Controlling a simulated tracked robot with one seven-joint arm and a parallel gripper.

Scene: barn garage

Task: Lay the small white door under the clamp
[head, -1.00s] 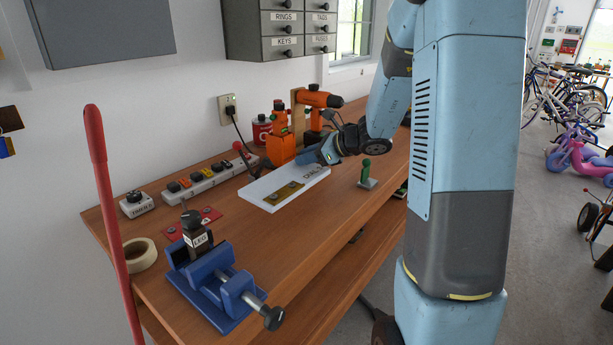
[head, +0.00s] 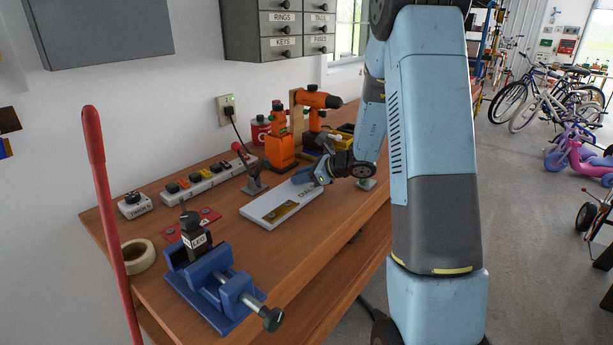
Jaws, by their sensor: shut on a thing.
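The small white door (head: 262,212) is a flat white panel with a brownish-gold patch and partly hidden dark lettering. It lies roughly flat over the middle of the bench; I cannot tell whether it touches the wood. My gripper (head: 304,178) is shut on its far right end, and its fingertips are partly hidden. A clamp with a red handle (head: 241,152) and grey base (head: 255,186) stands just behind the door's left part, apart from it in the picture. Another small clamp-like piece (head: 367,184) is mostly hidden behind my wrist.
The wooden bench (head: 300,250) is clear in front of the door. A blue vise (head: 215,285), red plate (head: 190,222) and tape roll (head: 138,255) are at left. A power strip (head: 205,180) and orange tools (head: 280,145) stand behind. A red pole (head: 105,200) rises at the front left.

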